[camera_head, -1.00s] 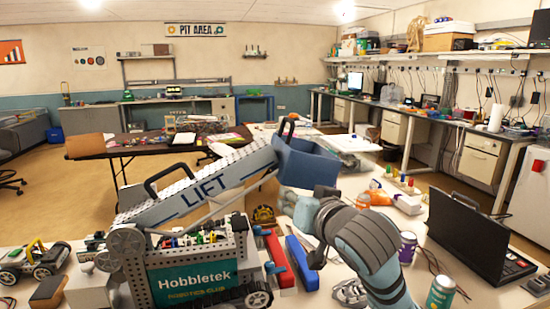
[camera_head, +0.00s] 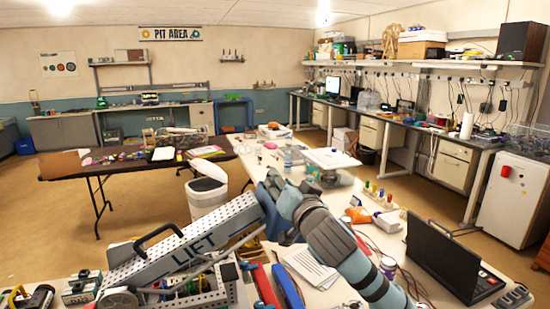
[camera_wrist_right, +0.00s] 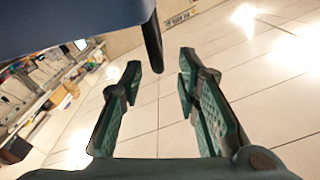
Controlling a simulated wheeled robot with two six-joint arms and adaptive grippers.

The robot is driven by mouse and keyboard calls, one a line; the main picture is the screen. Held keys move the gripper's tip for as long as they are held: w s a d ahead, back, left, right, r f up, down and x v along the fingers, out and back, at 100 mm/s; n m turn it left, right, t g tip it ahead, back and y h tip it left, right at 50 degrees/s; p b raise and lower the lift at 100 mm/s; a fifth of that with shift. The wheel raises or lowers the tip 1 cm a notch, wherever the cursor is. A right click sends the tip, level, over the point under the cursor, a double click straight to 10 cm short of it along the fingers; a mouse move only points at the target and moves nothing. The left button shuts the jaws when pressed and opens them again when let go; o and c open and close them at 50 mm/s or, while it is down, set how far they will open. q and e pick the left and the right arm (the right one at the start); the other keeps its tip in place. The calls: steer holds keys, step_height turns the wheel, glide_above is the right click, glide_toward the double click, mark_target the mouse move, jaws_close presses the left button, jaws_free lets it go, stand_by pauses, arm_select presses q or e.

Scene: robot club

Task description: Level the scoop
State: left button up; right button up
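The blue scoop (camera_head: 272,217) is at the end of the grey lift arm (camera_head: 190,248), marked LIFT, which slopes up to the right in the head view. My right gripper (camera_head: 284,192) is at the scoop's right side and hides part of it. In the right wrist view the scoop (camera_wrist_right: 70,22) fills the top left, and its dark handle (camera_wrist_right: 153,43) hangs near the fingertips. My right gripper (camera_wrist_right: 160,78) is open there, with a clear gap between its fingers and nothing held. My left gripper is not in view.
Red and blue bars (camera_head: 287,287) and papers (camera_head: 310,268) lie below the scoop. A white bin (camera_head: 207,192) stands behind the lift arm.

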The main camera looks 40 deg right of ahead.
steer(key=x, duration=0.4)
steer(key=shift+w+d+f, duration=0.1)
steer(key=shift+w+f, duration=0.1)
steer(key=shift+w, duration=0.2)
steer(key=shift+s, duration=0.1)
steer(key=shift+c, duration=0.4)
jaws_close()
